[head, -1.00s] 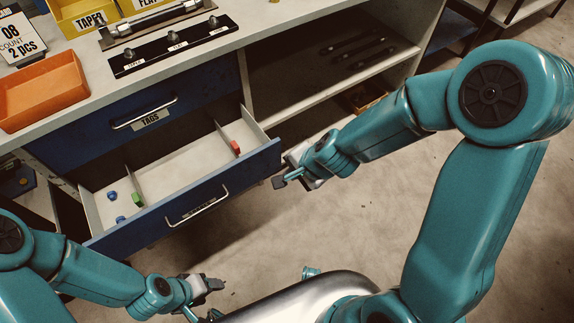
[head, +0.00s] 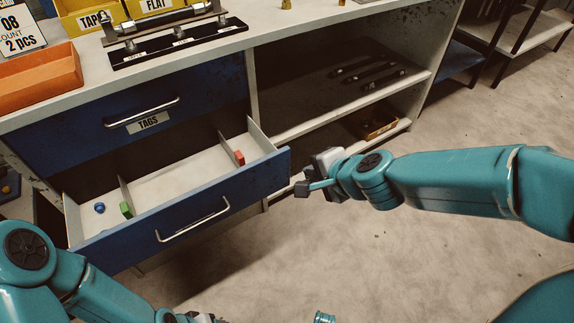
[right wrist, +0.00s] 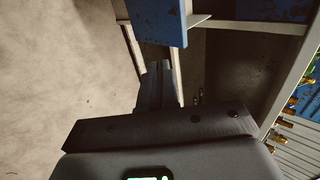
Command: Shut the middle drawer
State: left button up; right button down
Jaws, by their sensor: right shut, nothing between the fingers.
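The middle drawer (head: 222,215), with a blue front and a silver handle, stands pulled out under the shut drawer labelled TAGS (head: 95,125). It holds a red block (head: 239,158), a green block (head: 126,209) and a blue round piece (head: 99,208). My right gripper (head: 302,189) is shut and empty, just right of the drawer front's right end, with a small gap in the head view. In the right wrist view the shut fingers (right wrist: 158,68) are below the blue drawer front (right wrist: 157,20). My left gripper (head: 203,318) is mostly cut off at the bottom edge.
The worktop carries an orange tray (head: 35,78), yellow bins (head: 95,20) and a black labelled rail (head: 180,47). Right of the drawers is an open shelf (head: 330,110) with dark tools and a small box (head: 372,124). The floor (head: 400,260) before the cabinet is clear.

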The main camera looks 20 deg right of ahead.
aim_at(279, 159)
jog(key=b+x, duration=0.1)
jog(key=x, duration=0.2)
jog(key=w+r+x, duration=0.1)
jog(key=x, duration=0.3)
jog(key=b+x, duration=0.1)
jog(key=x, duration=0.3)
jog(key=shift+w+a+r+b, duration=0.15)
jog(key=shift+w+a+b, duration=0.15)
jog(key=shift+w+b, duration=0.1)
pick_arm(q)
jog(key=shift+f, duration=1.5)
pick_arm(e)
jog(key=shift+w+a, duration=0.1)
jog(key=shift+w, duration=0.35)
pick_arm(q)
jog(key=shift+w+d+r, duration=0.1)
pick_arm(e)
jog(key=shift+a, duration=0.15)
